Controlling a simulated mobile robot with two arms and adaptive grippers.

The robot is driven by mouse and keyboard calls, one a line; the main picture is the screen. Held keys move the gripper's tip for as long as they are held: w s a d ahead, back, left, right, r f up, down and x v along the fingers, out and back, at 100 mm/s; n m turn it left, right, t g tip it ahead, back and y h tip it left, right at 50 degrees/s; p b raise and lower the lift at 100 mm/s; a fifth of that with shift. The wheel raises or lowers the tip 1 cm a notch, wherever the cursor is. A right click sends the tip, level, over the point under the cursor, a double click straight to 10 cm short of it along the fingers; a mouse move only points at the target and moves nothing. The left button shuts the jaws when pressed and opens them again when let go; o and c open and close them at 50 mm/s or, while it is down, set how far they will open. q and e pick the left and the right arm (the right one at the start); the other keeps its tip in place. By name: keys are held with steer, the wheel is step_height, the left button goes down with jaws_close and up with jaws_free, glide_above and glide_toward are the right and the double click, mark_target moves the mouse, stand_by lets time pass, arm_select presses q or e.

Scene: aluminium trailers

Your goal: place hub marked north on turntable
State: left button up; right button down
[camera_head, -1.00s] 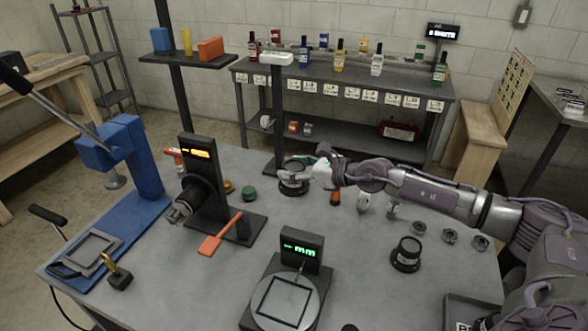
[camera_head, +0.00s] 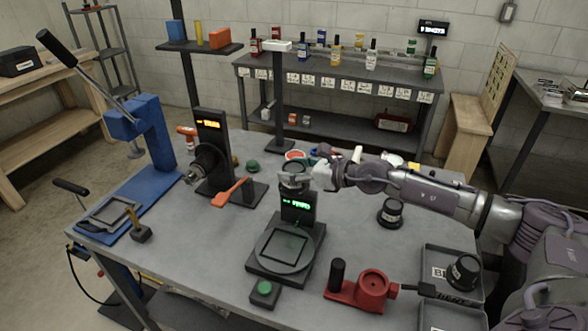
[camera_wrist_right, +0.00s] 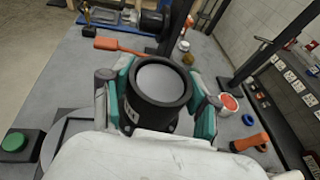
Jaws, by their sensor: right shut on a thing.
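My right gripper (camera_head: 296,181) is shut on a black round hub (camera_wrist_right: 158,88) with a grey top face. In the right wrist view its teal-edged fingers press on both sides of the hub. A small pale label shows on the hub's side, too small to read. The turntable (camera_head: 284,251) is a grey disc with a dark square outline, on a black base with a green-lit display (camera_head: 298,206). In the head view the gripper and hub are in the air at the display's top, behind the disc. The disc's edge also shows in the wrist view (camera_wrist_right: 58,142). My left gripper is not in view.
A green button box (camera_head: 264,292) sits in front of the turntable. A red fixture (camera_head: 371,289) and grey trays (camera_head: 452,258) stand at right. Another black hub (camera_head: 390,211) is on the table. A black spindle stand (camera_head: 213,150) and orange tool (camera_head: 229,193) are left.

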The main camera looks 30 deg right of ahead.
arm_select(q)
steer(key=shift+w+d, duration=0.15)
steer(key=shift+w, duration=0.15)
arm_select(e)
steer(key=s+a+n+g+y, duration=0.2)
steer(key=s+a, duration=0.4)
steer(key=s, duration=0.4)
steer(key=s+a+n+g+y, duration=0.2)
steer(key=s+a, duration=0.4)
steer(key=s, duration=0.4)
steer(key=shift+s+a+n+y, duration=0.25)
steer(key=shift+a+n+y, duration=0.15)
steer(key=shift+n+y, duration=0.15)
